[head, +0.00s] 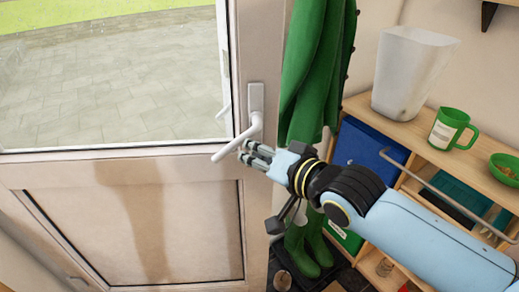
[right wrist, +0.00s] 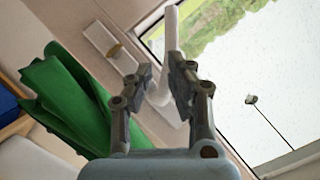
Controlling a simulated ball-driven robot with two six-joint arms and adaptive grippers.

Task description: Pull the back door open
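The back door (head: 150,170) fills the left of the head view, with a large glass pane above a solid lower panel. Its white lever handle (head: 237,142) slopes down to the left from an upright plate (head: 256,97). My right gripper (head: 248,153) is at the handle, its fingertips just below and beside the lever. In the right wrist view its two fingers (right wrist: 163,75) are apart, with the pale handle (right wrist: 171,45) showing between and beyond them. I cannot tell whether they touch it. My left gripper is not in view.
A green coat (head: 313,70) hangs right of the door, above green boots (head: 308,250). A wooden shelf unit (head: 385,125) at the right holds a clear bin (head: 410,75), a green mug (head: 450,128) and a green bowl (head: 506,170). Paving lies beyond the glass.

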